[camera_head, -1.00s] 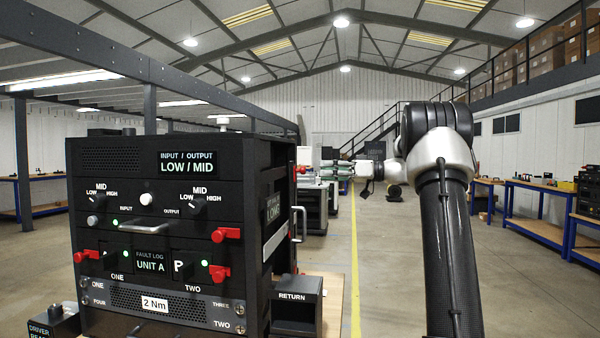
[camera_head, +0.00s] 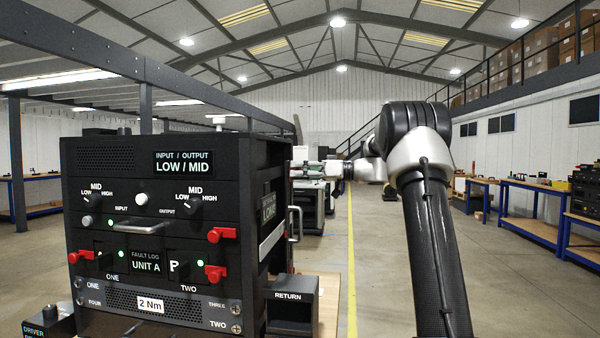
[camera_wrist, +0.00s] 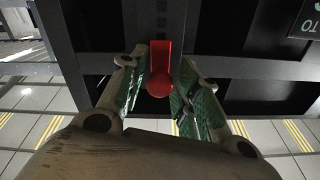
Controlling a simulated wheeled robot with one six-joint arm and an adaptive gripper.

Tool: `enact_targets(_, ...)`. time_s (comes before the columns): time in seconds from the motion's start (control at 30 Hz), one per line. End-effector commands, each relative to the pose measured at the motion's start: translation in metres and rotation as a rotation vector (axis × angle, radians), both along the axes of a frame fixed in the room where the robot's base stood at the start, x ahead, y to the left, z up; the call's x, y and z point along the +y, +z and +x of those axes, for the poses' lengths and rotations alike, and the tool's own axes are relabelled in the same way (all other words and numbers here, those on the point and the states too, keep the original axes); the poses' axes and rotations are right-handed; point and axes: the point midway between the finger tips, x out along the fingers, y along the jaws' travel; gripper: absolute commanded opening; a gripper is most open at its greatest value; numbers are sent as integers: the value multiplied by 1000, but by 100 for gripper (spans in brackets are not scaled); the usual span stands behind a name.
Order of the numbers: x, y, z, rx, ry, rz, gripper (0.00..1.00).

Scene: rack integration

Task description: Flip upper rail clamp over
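A red rail clamp (camera_wrist: 160,68) shows in the wrist view against the dark rack frame, its rounded end toward my gripper. My gripper (camera_wrist: 159,80) is open, with its green-padded fingers on either side of the clamp; gaps show on both sides. In the head view my gripper (camera_head: 305,170) is small, beyond the rack's right side, and its fingertips are hard to make out. A small red part (camera_head: 293,166) shows at the rack's right rear edge. The black rack (camera_head: 165,225) stands at left.
More red clamps (camera_head: 220,234) sit on the rack's front, with knobs and a handle. A black RETURN box (camera_head: 291,305) stands right of the rack on a wooden surface (camera_head: 328,312). Blue workbenches (camera_head: 530,200) line the right wall. The floor right of the yellow line is open.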

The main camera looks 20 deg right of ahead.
Motion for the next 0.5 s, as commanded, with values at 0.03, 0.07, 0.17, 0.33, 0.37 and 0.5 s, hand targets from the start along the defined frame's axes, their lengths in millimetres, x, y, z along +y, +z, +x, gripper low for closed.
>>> enact_targets(0.03,0,0,0,0,0,0,17)
enact_targets(0.07,0,0,0,0,0,0,12)
enact_targets(0.17,0,0,0,0,0,0,0)
enact_targets(0.33,0,1,0,1,0,-1,0)
enact_targets(0.37,0,3,0,0,0,-1,0)
enact_targets(0.5,0,21,0,-2,0,-2,0)
